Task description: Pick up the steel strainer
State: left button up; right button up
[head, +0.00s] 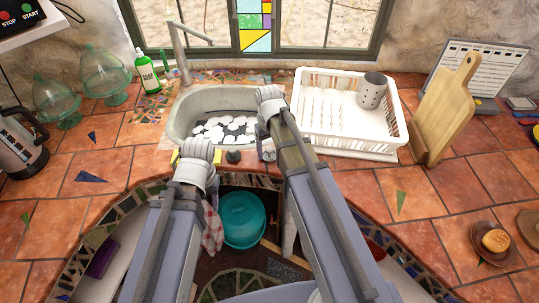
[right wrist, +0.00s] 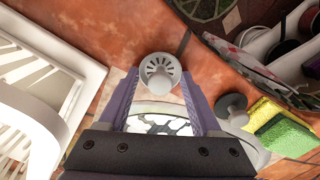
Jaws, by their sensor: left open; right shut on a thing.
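The steel strainer (right wrist: 160,72) is a small round grey disc with slots, seen in the right wrist view between the tips of my right gripper (right wrist: 160,88). The right gripper is shut on it, over the tiled counter strip at the sink's front edge. In the head view my right gripper (head: 267,150) is mostly hidden by its own arm. My left gripper (head: 196,172) is in front of the sink, left of the right one. It is open, with its fingers mostly hidden under the wrist.
A dark plug (right wrist: 232,108) and a yellow and green sponge (right wrist: 268,128) lie beside the right gripper. The sink (head: 186,110) holds white plates or stones. A white dish rack (head: 345,145) stands right of it. The teal bucket (head: 243,218) sits below the counter.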

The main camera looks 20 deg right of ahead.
aim_at(269, 148)
jog(key=c, duration=0.6)
jog(key=shift+o, duration=0.2)
notch_tip(269, 148, up, 10)
jog(key=p, duration=1)
